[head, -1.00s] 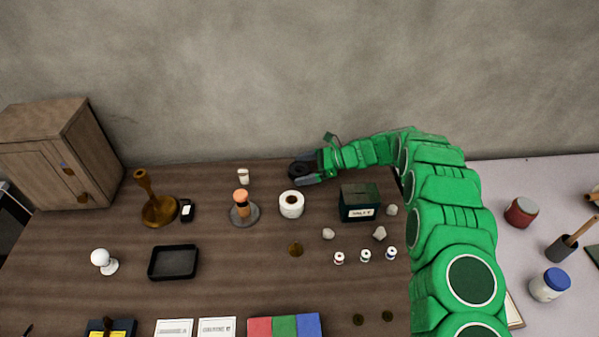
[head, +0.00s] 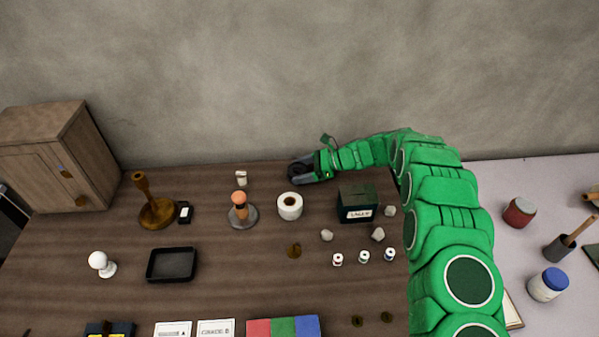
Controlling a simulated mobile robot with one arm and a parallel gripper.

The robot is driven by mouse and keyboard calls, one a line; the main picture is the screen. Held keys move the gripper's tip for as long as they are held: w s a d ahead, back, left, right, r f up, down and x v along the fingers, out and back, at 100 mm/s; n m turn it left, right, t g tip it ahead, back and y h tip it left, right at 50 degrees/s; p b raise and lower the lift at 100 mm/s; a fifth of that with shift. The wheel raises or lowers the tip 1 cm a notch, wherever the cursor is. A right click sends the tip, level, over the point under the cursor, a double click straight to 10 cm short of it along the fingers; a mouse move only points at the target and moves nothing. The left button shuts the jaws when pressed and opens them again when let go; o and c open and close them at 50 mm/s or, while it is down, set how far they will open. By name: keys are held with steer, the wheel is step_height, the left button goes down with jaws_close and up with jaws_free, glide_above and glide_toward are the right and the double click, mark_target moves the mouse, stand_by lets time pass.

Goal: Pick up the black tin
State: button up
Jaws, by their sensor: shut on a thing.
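My gripper (head: 297,172) is at the end of the green arm, near the back edge of the table by the wall. It is shut on a small round black thing, which looks like the black tin (head: 294,167). The fingers hide part of the tin, and I cannot tell whether it touches the table.
Behind the gripper is the grey wall. A white paper roll (head: 290,206) stands in front of it, a dark green box (head: 357,203) to the right, and a small white container (head: 241,178) to the left. A black tray (head: 172,264) lies front left, with bare wood around it.

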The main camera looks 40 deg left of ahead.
mark_target(301, 171)
steer(key=shift+r, duration=0.65)
step_height(301, 171, up, 2)
steer(key=shift+d+r, duration=0.1)
steer(key=shift+r, duration=0.1)
steer(key=s+d+r, duration=0.9)
steer(key=d, duration=0.1)
steer(key=shift+d+r, duration=0.15)
steer(key=shift+d, duration=0.1)
